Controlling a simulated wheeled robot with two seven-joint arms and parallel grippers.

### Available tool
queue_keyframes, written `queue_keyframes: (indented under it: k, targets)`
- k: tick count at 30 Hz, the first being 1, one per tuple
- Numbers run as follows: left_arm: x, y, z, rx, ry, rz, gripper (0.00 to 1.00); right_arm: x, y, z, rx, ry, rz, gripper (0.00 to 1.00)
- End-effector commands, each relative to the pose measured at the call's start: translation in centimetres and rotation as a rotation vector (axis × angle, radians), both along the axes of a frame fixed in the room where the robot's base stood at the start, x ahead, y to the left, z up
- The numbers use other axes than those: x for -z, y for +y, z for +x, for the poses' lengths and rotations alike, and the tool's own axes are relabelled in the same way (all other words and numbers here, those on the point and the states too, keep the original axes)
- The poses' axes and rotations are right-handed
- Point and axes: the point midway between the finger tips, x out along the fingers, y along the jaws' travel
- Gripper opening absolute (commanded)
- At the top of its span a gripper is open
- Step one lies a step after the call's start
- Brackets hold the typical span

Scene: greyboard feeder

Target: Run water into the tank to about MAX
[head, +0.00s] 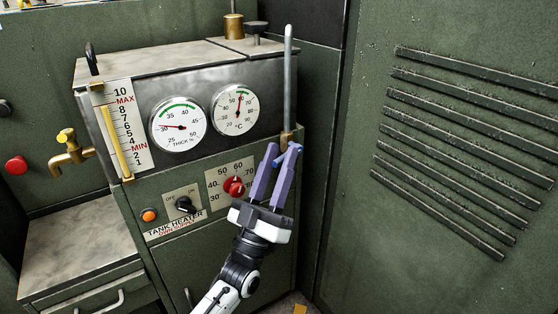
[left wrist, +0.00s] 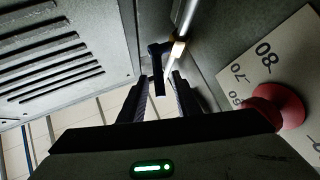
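The water tank (head: 185,58) is a grey metal box with two dials and a sight gauge (head: 116,143) on its left, marked MAX near the top and MIN lower down. I cannot make out a water level in the gauge. A grey vertical pipe (head: 288,85) with a brass fitting stands at the tank's right; below it is a blue valve handle (head: 289,153). The handle also shows in the left wrist view (left wrist: 157,65). My left gripper (head: 281,151) has its purple fingers apart, with the handle between or just beyond their tips. Contact is unclear.
A red knob (head: 233,186) sits close left of my left gripper, with a black switch (head: 185,204) and an orange lamp (head: 149,215) further left. A brass tap (head: 70,150) is at the left. A green louvred panel (head: 450,150) stands at the right.

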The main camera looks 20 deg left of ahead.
Motion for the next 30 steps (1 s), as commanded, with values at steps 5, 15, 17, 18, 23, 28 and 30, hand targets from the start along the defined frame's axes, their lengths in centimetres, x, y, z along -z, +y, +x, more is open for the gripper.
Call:
queue_keyframes:
  k: [5, 15, 17, 18, 23, 28, 30]
  targets:
    - [0.3, 0.0, -0.3, 0.000, 0.001, 0.000, 0.30, 0.0, 0.0, 0.0, 0.000, 0.000, 0.000, 0.00]
    - [4.6, 0.5, -4.3, 0.001, 0.004, 0.000, 0.30, 0.6, -0.3, -0.3, -0.001, 0.021, -0.023, 0.00]
    - [5.4, 0.6, -5.1, 0.000, 0.005, 0.001, 0.30, 0.7, -0.4, -0.3, 0.000, 0.025, -0.026, 0.00]
    - [5.8, 0.6, -5.5, 0.000, 0.005, 0.001, 0.30, 0.7, -0.4, -0.3, 0.000, 0.025, -0.028, 0.00]
    - [7.1, 0.8, -6.7, 0.001, 0.001, 0.001, 0.30, 0.7, -0.5, -0.3, -0.001, 0.024, -0.032, 0.00]
    - [7.5, 0.8, -7.1, 0.001, 0.001, 0.001, 0.30, 0.7, -0.5, -0.3, 0.000, 0.025, -0.033, 0.00]
    - [7.5, 0.8, -7.1, 0.001, 0.000, 0.001, 0.30, 0.7, -0.5, -0.3, 0.000, 0.025, -0.033, 0.00]
